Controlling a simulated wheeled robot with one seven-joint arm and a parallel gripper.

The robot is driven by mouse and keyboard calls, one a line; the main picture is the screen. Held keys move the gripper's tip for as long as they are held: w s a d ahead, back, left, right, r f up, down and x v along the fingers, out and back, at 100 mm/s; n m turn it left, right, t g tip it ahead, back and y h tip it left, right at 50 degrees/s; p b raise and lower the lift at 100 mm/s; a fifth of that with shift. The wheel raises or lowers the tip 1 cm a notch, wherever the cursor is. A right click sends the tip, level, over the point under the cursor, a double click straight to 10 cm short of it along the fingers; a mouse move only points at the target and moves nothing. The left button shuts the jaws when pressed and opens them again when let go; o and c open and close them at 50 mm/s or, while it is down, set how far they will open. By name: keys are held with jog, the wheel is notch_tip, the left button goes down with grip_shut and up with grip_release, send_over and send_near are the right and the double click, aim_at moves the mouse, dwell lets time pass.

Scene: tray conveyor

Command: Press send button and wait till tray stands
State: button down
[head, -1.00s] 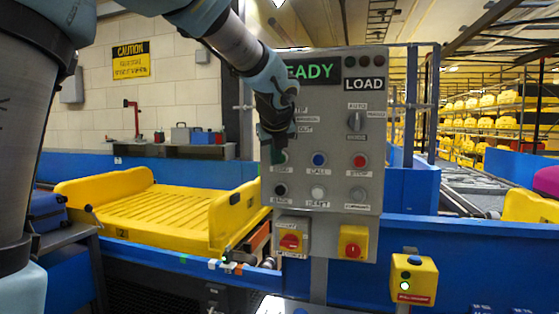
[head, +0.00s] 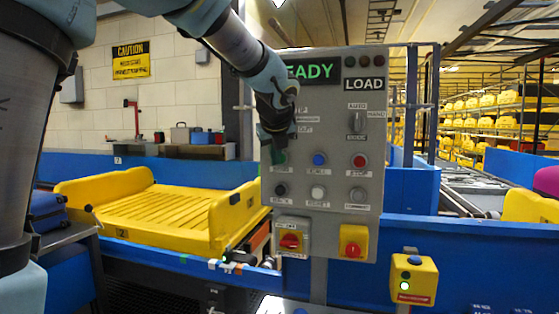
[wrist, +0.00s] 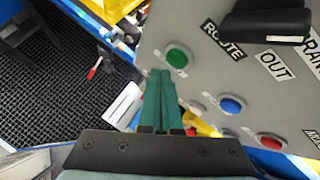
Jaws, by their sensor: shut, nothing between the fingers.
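The grey control panel (head: 335,228) stands in front of me, with a green button (wrist: 177,57) that I take for the send button; its label is not readable. In the head view my gripper mostly covers this button. My gripper (wrist: 162,73) is shut and empty, with its green fingertips just beside the green button in the wrist view. I cannot tell whether they touch the panel. The display (head: 313,71) shows green letters "EADY", its left end hidden by my arm. A yellow tray (head: 215,232) sits empty on the conveyor at the left.
A blue button (head: 319,159), a red button (head: 359,161) and several other controls share the panel. Two red-knobbed switches hang below it. A yellow box (head: 413,280) with a lit lamp stands at the lower right. Blue conveyor walls (head: 460,245) run behind the panel.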

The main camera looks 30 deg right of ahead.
jog(key=shift+d, duration=0.1)
jog(key=shift+w+d+p, duration=0.2)
jog(key=shift+w+p, duration=0.1)
jog(key=shift+p, duration=0.1)
jog(key=shift+w+d+p, duration=0.35)
jog(key=shift+w, duration=0.05)
dwell(0.8)
jog(key=shift+s+a, duration=0.65)
jog(key=shift+s, duration=0.05)
